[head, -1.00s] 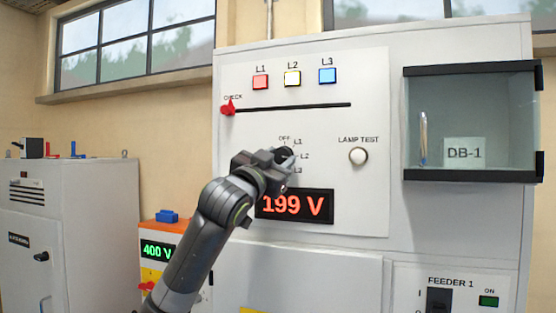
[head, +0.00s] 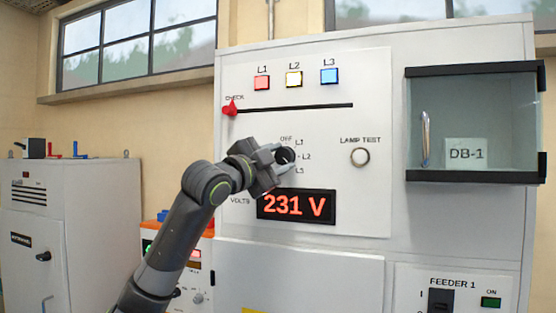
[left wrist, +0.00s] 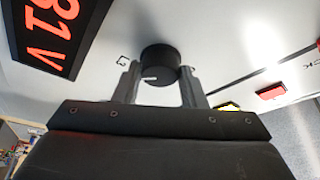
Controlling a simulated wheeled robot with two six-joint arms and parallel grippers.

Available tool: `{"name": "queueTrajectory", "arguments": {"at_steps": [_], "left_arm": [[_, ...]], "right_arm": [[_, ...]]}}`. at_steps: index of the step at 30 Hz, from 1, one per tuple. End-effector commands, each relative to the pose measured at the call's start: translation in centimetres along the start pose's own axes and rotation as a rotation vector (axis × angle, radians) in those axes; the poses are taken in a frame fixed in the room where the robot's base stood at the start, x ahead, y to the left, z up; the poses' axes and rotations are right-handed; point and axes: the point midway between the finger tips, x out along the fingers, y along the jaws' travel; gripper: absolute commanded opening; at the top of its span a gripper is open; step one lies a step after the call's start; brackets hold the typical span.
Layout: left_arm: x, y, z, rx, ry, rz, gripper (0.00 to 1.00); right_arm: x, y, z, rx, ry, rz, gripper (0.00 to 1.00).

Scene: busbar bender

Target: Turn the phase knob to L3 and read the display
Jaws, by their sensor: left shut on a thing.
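The black phase knob (head: 285,156) sits on the white panel, with OFF, L1, L2 and L3 printed around it. My left gripper (head: 276,157) is shut on the knob. In the left wrist view its fingers (left wrist: 159,82) stand on either side of the knob. The display (head: 296,206) below reads 231 V in red; part of it (left wrist: 52,28) shows in the left wrist view. My right gripper is not in view.
Red, yellow and blue lamps sit above a slot with a red CHECK slider (head: 230,107). A white LAMP TEST button (head: 360,157) is right of the knob. A glass-fronted DB-1 box (head: 474,178) juts out at right. A grey cabinet (head: 62,222) stands at left.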

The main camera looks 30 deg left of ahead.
Motion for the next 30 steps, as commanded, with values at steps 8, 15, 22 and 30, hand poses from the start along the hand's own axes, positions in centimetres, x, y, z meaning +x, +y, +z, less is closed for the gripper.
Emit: {"name": "queueTrajectory", "arguments": {"at_steps": [8,15,22,30], "left_arm": [[-0.01,0.01,0.02,0.012,-0.001,0.005,0.15],[-0.01,0.02,0.02,0.012,-0.001,0.004,0.47],[0.0,0.01,0.02,0.01,-0.001,0.004,0.59],[-0.71,0.1,0.15,0.011,-0.001,0.002,0.59]], "right_arm": [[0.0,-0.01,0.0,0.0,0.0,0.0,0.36],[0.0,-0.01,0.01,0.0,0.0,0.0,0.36],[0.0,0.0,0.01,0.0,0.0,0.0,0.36],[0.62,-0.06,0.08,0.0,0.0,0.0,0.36]]}}
